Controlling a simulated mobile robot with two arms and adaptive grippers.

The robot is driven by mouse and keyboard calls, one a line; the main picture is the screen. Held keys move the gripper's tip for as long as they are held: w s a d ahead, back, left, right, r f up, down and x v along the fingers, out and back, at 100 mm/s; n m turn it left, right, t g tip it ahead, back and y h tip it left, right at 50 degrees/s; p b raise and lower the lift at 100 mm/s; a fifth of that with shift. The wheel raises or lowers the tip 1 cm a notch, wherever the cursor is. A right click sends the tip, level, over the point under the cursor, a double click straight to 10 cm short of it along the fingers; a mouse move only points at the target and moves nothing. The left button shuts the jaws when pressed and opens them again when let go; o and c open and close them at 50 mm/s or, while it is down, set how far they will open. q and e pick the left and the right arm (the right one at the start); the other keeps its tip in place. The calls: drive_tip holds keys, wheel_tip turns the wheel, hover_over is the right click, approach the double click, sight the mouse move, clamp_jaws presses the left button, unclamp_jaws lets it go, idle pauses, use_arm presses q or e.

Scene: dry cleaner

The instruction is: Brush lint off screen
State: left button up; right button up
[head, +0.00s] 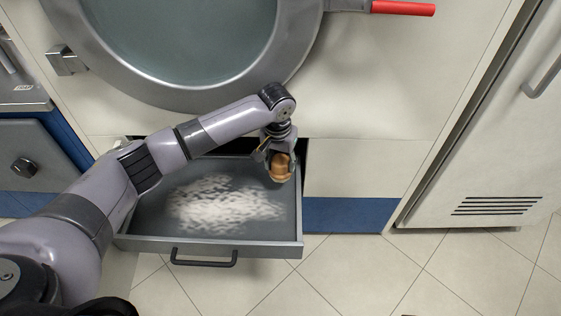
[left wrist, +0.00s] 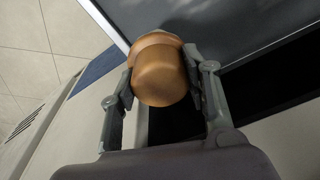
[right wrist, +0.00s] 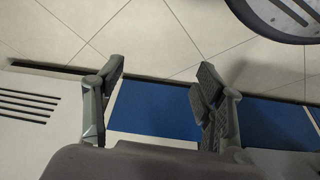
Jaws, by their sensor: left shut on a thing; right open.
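An open drawer (head: 290,243) below the round machine door holds a grey lint screen (head: 160,222) with a patch of white lint (head: 225,205) across its middle. My left gripper (head: 279,166) is shut on a wooden brush (head: 281,170) above the drawer's back right corner. In the left wrist view the brush's rounded brown wooden end (left wrist: 161,75) sits between both fingers; its bristles are hidden. My right gripper (right wrist: 155,85) is open and empty, seen only in the right wrist view, above the floor and a blue base strip.
The round glass door (head: 185,40) with a red handle (head: 403,8) is above the drawer. A pale cabinet with a vent (head: 495,205) stands at the right. The tiled floor (head: 370,275) in front is clear.

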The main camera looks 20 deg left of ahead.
use_arm(q)
drive_tip(key=shift+f+b, duration=0.45)
drive_tip(key=shift+b, duration=0.15)
wheel_tip(320, 180, down, 3)
drive_tip(key=b, duration=0.4)
drive_tip(key=shift+r, duration=0.1)
drive_tip(key=shift+f+b, duration=0.45)
drive_tip(key=shift+b, duration=0.4)
use_arm(e)
drive_tip(key=w+a+r+t+y, duration=0.1)
drive_tip(key=w+a+r+t, duration=0.1)
drive_tip(key=w+r+t, duration=0.3)
drive_tip(key=w+a+r+t+y, duration=0.1)
drive_tip(key=w+a+r+t, duration=0.1)
drive_tip(key=w+r+t, duration=0.2)
drive_tip(key=shift+w+a+r+t+y, duration=0.3)
drive_tip(key=shift+w+a+r+t, duration=0.1)
drive_tip(key=shift+w+r, duration=1.65)
use_arm(q)
drive_tip(key=shift+f, duration=1)
use_arm(e)
drive_tip(key=shift+s+d+f+g, duration=0.2)
drive_tip(key=shift+s+g, duration=0.1)
drive_tip(key=shift+s, duration=0.1)
